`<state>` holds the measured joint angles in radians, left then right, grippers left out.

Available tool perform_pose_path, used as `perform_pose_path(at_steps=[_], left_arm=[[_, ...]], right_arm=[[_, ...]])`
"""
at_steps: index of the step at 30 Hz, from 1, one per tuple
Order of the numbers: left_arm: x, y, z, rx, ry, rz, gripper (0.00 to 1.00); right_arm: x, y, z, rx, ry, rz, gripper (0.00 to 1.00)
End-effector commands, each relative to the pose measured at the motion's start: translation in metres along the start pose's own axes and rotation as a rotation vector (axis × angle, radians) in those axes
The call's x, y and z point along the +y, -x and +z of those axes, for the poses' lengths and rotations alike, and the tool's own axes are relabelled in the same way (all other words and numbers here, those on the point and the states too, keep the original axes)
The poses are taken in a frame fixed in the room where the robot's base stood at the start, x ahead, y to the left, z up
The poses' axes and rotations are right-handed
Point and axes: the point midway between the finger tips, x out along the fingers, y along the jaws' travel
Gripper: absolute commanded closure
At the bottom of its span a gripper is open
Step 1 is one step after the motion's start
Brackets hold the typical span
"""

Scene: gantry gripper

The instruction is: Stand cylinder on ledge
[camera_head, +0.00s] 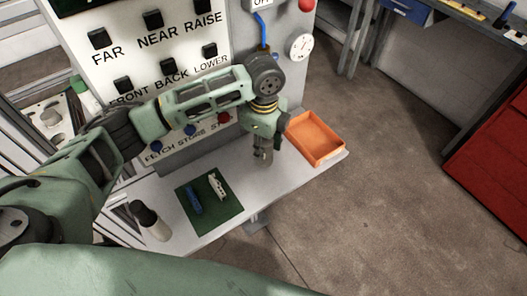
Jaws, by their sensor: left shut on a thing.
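My left gripper (263,150) points down over the right half of the pale ledge (195,165) in front of the control panel. It is shut on a small grey thing that looks like a cylinder. The fingers and the thing blend together, so its full outline is hard to tell. I cannot tell whether its lower end touches the ledge. My right gripper is not in view.
An orange tray (316,138) stands at the ledge's right end, close to the gripper. A green mat (208,220) bears a blue piece (193,199) and a white piece (217,187). A black-and-white bottle-like object (151,221) is at left. The panel (130,55) rises behind.

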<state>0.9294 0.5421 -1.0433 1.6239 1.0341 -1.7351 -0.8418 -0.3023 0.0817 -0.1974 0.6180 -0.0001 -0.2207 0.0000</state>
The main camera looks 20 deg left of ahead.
Motion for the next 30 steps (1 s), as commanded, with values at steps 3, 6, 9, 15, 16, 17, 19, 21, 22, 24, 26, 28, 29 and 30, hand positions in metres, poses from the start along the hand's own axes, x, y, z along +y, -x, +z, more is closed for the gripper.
perform_pose_path(at_steps=[3,6,9,15,16,17,19,21,22,24,26,28,29,30], left_arm=[[-0.001,-0.009,0.001,0.001,0.000,0.002,1.00],[0.000,-0.024,0.001,-0.001,0.001,0.003,1.00],[0.000,-0.035,0.001,0.000,0.000,0.001,1.00],[-0.001,-0.040,0.001,0.000,-0.001,-0.003,1.00],[-0.001,-0.040,0.001,0.000,-0.001,-0.003,1.00],[-0.001,-0.040,0.001,0.000,-0.001,-0.003,1.00],[-0.001,-0.041,0.001,0.000,-0.001,-0.002,1.00],[-0.001,-0.042,0.001,0.000,-0.001,-0.002,1.00],[-0.001,-0.043,0.001,0.000,-0.001,-0.002,1.00],[0.000,-0.044,0.001,0.000,-0.001,0.000,0.61],[0.000,-0.044,0.001,0.000,-0.001,0.000,0.56],[0.000,-0.044,0.001,0.000,-0.001,0.000,0.49],[0.000,-0.044,0.001,0.000,0.000,0.000,0.48],[0.000,-0.044,0.001,0.000,0.000,0.000,0.48]], right_arm=[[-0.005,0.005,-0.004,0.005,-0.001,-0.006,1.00],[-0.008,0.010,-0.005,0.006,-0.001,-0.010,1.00],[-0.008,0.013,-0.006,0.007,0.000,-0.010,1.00],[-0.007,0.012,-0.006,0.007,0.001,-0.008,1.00],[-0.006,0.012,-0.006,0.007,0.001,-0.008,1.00],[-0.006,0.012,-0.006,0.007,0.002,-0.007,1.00],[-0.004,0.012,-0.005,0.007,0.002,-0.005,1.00],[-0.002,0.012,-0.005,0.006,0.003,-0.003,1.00],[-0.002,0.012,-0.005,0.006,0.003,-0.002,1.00],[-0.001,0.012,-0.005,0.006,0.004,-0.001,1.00],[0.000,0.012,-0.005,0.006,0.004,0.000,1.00],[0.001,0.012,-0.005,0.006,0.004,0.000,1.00],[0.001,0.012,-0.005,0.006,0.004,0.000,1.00],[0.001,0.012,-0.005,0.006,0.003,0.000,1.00]])
